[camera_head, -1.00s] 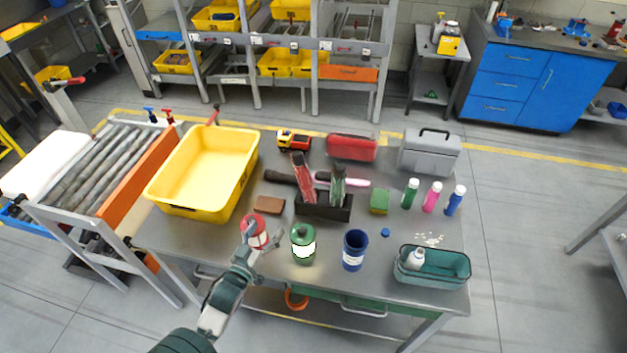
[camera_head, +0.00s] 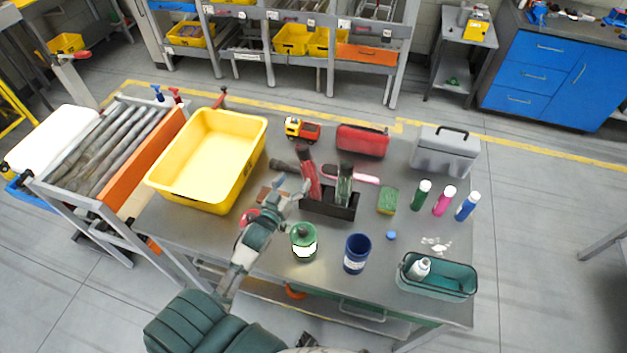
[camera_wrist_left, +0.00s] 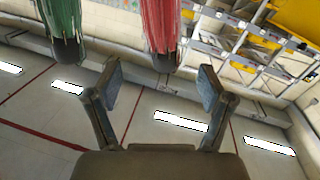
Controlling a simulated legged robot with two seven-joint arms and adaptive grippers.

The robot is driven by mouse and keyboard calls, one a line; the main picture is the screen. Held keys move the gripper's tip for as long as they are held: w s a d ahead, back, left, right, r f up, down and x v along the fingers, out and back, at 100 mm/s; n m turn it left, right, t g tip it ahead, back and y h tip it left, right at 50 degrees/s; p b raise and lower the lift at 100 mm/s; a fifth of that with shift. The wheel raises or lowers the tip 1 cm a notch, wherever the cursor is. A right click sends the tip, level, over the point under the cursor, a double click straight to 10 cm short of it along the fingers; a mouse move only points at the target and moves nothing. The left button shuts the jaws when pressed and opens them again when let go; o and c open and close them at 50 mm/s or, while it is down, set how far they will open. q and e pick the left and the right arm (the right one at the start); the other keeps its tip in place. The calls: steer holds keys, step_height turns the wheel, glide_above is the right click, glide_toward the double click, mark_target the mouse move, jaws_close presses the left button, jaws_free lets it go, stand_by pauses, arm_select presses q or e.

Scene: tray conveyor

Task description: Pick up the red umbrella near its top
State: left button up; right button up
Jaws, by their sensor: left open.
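The red umbrella (camera_head: 308,172) stands folded and slightly tilted in a black holder (camera_head: 330,208) on the table. A green umbrella (camera_head: 344,186) stands to its right in the same holder. My left gripper (camera_head: 293,186) is open and empty, just left of the red umbrella in the head view. In the left wrist view, the red umbrella (camera_wrist_left: 160,28) appears at the top, ahead of the gap between the open fingers (camera_wrist_left: 160,75). The green umbrella (camera_wrist_left: 63,18) is at the upper left there. Contact is not visible. My right gripper is not in view.
A yellow bin (camera_head: 208,160) is left of the holder. A green canister (camera_head: 304,243) and a blue cup (camera_head: 357,254) stand in front. A green sponge (camera_head: 387,200) and several bottles are right. A red case (camera_head: 362,141) and grey toolbox (camera_head: 444,151) are behind.

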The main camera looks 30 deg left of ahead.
mark_target(303, 167)
arm_select(q)
steer(key=w, duration=0.1)
steer(key=w+a, duration=0.1)
steer(key=w, duration=0.2)
steer(key=shift+w+a+f, duration=0.2)
steer(key=shift+w+f, duration=0.05)
steer(key=w, duration=0.2)
steer(key=w+d+p, duration=0.1)
steer(key=w, duration=0.1)
steer(key=shift+w, duration=0.45)
steer(key=shift+s+a, duration=0.1)
steer(key=shift+a, duration=0.1)
steer(key=c, duration=0.4)
steer(key=shift+a, duration=0.15)
steer(key=c, duration=1.1)
jaws_close()
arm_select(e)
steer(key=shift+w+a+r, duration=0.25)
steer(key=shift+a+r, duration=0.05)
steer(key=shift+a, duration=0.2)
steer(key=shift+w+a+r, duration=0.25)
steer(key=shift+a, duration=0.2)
